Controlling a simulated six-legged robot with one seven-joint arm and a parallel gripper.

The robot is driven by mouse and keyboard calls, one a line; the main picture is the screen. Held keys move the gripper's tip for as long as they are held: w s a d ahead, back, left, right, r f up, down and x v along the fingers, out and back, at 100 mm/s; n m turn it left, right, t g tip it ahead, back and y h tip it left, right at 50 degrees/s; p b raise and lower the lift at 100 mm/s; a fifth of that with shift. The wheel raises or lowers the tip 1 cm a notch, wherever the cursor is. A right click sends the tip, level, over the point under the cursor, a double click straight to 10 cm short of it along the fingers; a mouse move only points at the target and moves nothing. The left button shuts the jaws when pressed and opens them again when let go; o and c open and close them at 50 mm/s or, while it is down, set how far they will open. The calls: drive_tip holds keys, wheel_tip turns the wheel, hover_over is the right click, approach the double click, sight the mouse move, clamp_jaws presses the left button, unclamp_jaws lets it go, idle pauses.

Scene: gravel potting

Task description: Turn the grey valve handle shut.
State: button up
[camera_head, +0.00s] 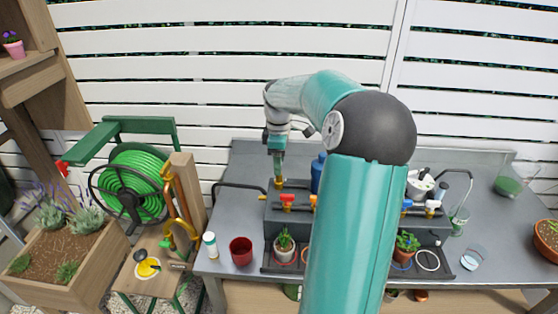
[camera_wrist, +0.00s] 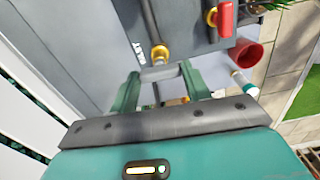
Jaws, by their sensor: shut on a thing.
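The grey valve handle (camera_wrist: 160,72) shows in the wrist view as a short grey bar lying crosswise between my fingertips, beside a brass fitting (camera_wrist: 160,53). My gripper (camera_wrist: 159,74) is shut on this handle, one finger at each end. In the head view my gripper (camera_head: 278,174) points down at the back left of the dark valve bench, just above the brass fitting (camera_head: 278,183). The handle itself is too small and covered to make out there.
A red valve handle (camera_head: 287,198) is close in front of my gripper. A blue bottle (camera_head: 318,172) stands just right of it, partly behind my arm. A black curved pipe (camera_head: 238,185) is to the left. A red pot (camera_head: 241,251) and potted cactus (camera_head: 284,243) stand nearer.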

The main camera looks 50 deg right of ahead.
drive_tip(key=m, duration=0.4)
drive_tip(key=shift+a, duration=0.1)
drive_tip(key=m, duration=0.9)
drive_tip(key=shift+m, duration=2.1)
drive_tip(key=o, duration=1)
drive_tip(key=shift+f, duration=0.1)
